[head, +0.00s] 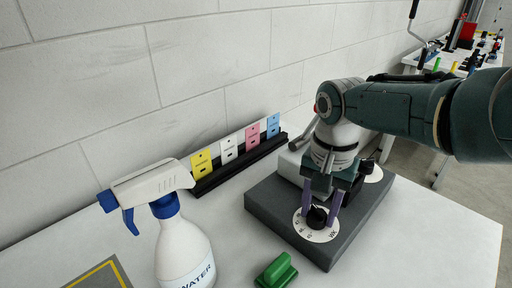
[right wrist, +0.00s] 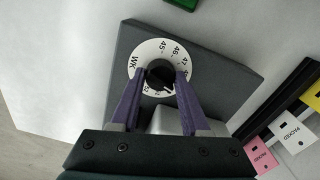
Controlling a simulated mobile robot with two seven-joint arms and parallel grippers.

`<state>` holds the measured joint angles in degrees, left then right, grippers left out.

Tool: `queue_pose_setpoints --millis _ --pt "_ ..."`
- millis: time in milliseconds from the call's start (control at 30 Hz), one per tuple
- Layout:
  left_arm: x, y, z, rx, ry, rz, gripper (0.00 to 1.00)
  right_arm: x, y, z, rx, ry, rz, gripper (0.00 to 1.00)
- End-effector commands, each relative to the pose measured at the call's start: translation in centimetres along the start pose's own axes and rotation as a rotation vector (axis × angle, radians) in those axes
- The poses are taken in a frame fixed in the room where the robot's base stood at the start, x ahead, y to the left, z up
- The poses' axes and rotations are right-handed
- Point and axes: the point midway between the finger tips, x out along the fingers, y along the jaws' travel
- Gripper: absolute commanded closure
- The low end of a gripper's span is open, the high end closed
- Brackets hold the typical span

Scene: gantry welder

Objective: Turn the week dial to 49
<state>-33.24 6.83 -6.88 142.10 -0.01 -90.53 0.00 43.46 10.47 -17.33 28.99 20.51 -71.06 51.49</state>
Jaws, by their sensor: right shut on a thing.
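The week dial is a white disc (head: 325,235) marked WK, with a black knob (head: 317,217) at its centre, on a dark grey block (head: 275,215). In the right wrist view the disc (right wrist: 148,50) shows 45, 46 and 47 along its upper right; other numbers are partly hidden by the fingers. A small white mark on the knob (right wrist: 158,74) points to the lower right; I cannot read the number there. My right gripper (head: 320,208) has its purple fingers on both sides of the knob, shut on it. My left gripper is not in view.
A white spray bottle (head: 182,245) marked WATER stands left, a green object (head: 275,271) in front. A black rack (head: 215,178) with coloured cards stands along the wall. The table's right side is clear.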

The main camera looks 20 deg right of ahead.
Motion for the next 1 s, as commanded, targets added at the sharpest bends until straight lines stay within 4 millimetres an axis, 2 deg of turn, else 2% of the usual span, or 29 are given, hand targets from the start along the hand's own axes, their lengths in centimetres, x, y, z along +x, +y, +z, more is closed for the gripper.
queue_pose_setpoints --millis 300,333,567,833,1000 --pt "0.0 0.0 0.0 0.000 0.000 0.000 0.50 0.0 0.0 -0.1 0.000 0.003 -0.001 1.00" --pt "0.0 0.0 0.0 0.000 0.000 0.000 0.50 0.0 0.0 -0.1 0.000 0.003 -0.001 0.51" --pt "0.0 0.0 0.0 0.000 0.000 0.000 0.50 0.0 0.0 -0.1 0.000 0.002 0.000 0.25" --pt "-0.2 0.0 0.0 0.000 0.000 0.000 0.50 -0.2 0.0 0.0 0.000 0.001 0.000 0.24" --pt "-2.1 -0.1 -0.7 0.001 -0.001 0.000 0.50 -2.6 0.0 -0.1 0.000 0.002 -0.001 0.24"
